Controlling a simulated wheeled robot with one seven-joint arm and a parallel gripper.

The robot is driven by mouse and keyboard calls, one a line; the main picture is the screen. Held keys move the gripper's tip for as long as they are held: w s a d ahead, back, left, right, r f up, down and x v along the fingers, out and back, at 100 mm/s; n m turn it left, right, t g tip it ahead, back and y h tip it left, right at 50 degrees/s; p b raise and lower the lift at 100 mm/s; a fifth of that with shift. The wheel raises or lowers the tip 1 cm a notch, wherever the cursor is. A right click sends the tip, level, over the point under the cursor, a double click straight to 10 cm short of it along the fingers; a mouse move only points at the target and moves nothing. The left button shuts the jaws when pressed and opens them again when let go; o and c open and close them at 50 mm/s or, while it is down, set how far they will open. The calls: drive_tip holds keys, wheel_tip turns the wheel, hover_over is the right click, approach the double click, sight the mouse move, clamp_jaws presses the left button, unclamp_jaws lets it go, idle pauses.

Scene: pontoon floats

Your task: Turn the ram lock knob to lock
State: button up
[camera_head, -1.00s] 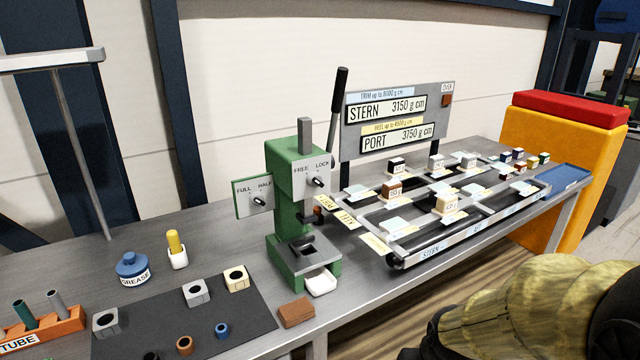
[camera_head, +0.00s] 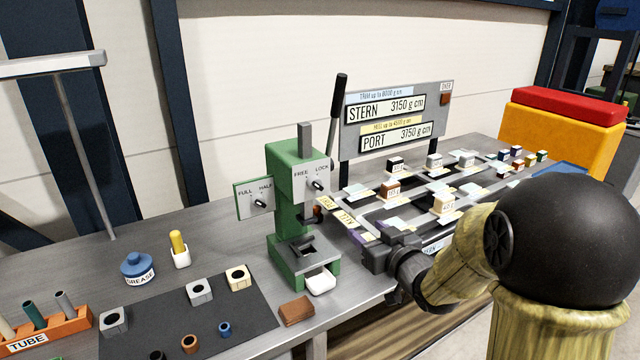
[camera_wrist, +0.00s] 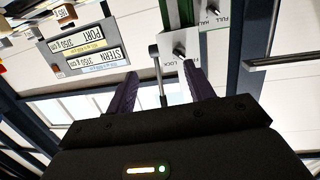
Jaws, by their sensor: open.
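The ram lock knob (camera_head: 317,185) is a small dark knob on the pale plate marked FREE and LOCK, on the head of the green press (camera_head: 286,165). I cannot clearly tell which mark it points at. In the wrist view the knob (camera_wrist: 180,51) shows upside down, beyond the fingertips and towards the right finger. My gripper (camera_head: 369,228) is open and empty, its purple fingers to the lower right of the knob and apart from it. In the wrist view my gripper (camera_wrist: 160,72) has clear space between its fingers, with the press lever's dark grip beyond.
A second knob (camera_head: 258,203), marked FULL and HALF, is on a plate at the press's left. The long lever (camera_head: 337,125) rises behind the press. The display board (camera_head: 397,118) and a frame with several small blocks stand to the right. A brown block (camera_head: 296,312) lies in front.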

sight(319, 187)
drive_tip(key=a+r+y, duration=0.1)
drive_tip(key=a+r+n+y, duration=0.1)
drive_tip(key=shift+r+t, duration=0.3)
drive_tip(key=p+x, duration=0.5)
drive_tip(key=x, duration=1.2)
drive_tip(key=shift+a+r+p, duration=0.1)
drive_tip(key=shift+a+p, duration=0.2)
drive_tip(key=shift+p, duration=0.05)
drive_tip(key=shift+c, duration=0.2)
drive_tip(key=c, duration=0.9)
